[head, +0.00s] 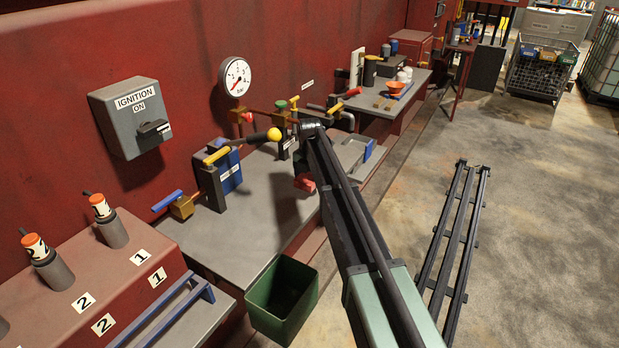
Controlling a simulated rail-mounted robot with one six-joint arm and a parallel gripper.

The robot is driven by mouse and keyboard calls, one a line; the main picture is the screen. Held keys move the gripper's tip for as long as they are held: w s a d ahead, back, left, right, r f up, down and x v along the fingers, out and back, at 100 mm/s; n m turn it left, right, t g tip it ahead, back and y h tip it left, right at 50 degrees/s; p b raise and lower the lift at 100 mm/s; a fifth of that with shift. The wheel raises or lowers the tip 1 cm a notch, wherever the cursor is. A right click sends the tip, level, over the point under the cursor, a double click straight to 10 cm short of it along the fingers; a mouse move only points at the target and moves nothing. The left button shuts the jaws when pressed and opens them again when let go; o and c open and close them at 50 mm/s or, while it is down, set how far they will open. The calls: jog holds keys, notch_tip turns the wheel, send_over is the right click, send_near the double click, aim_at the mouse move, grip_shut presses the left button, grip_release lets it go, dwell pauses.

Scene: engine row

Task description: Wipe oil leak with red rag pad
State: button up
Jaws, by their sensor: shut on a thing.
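My gripper (303,174) hangs from the end of my arm over the grey bench ledge, mostly hidden by the dark arm links. It is shut on the red rag pad (305,184), a small red block at its lower end. The pad is low over the ledge; I cannot tell whether it touches. A dark patch (287,207) lies on the ledge just in front of the pad; I cannot tell whether it is oil or shadow.
A blue block with valve levers (228,172) stands left of my gripper, with a yellow-knobbed lever close by. A pressure gauge (235,77) is on the red wall. A green bin (281,300) hangs below the ledge edge. The ledge front is clear.

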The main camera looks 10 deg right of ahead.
jog(key=shift+r+p, duration=0.4)
jog(key=shift+r, duration=0.55)
notch_tip(320, 180, up, 3)
jog(key=p, duration=0.3)
jog(key=shift+r, duration=0.2)
jog(key=shift+f, duration=0.2)
